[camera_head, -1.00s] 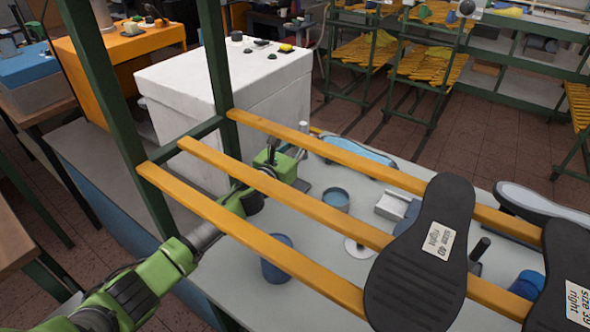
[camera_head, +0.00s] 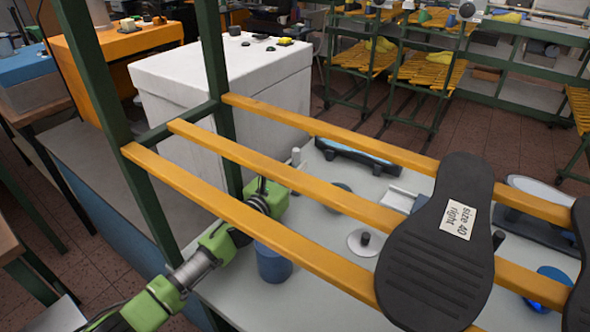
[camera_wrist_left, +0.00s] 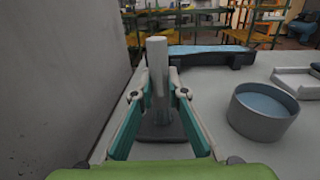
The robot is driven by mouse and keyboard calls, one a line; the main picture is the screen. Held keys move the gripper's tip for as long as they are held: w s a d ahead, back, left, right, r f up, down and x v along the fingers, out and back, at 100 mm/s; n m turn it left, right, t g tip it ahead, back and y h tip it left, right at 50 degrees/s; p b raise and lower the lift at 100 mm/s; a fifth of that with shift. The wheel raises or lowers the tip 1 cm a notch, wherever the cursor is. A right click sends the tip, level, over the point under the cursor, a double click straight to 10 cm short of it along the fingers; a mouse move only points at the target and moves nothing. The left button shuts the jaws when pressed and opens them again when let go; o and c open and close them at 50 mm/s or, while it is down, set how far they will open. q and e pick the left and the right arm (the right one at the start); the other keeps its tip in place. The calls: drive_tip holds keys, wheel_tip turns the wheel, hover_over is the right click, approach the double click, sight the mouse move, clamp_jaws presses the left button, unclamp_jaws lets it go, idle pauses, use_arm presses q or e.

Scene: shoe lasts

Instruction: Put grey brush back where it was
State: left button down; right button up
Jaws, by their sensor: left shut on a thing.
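The grey brush (camera_wrist_left: 157,65) is an upright grey cylinder handle above a dark flat base. In the left wrist view it stands between the fingers of my left gripper (camera_wrist_left: 160,92), which is shut on the handle. Its base is at or just above the grey tabletop; I cannot tell which. The fingers and brush base are largely hidden there by the gripper and a yellow slat. My right gripper is not in view.
Yellow slats (camera_head: 240,155) of a green-framed rack cross above the table, bearing a dark shoe sole (camera_head: 430,265). A blue cup (camera_head: 273,264) stands near my arm. A grey bowl (camera_wrist_left: 262,112) is right of the brush, a blue-topped holder (camera_wrist_left: 207,56) behind it. A white block (camera_head: 225,85) stands left.

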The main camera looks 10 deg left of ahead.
use_arm(q)
drive_tip(key=c, duration=1.9)
unclamp_jaws()
drive_tip(key=v, duration=1.1)
drive_tip(key=shift+s+b, duration=0.1)
drive_tip(key=shift+b, duration=0.25)
drive_tip(key=shift+s+a, duration=0.15)
drive_tip(key=shift+s, duration=0.25)
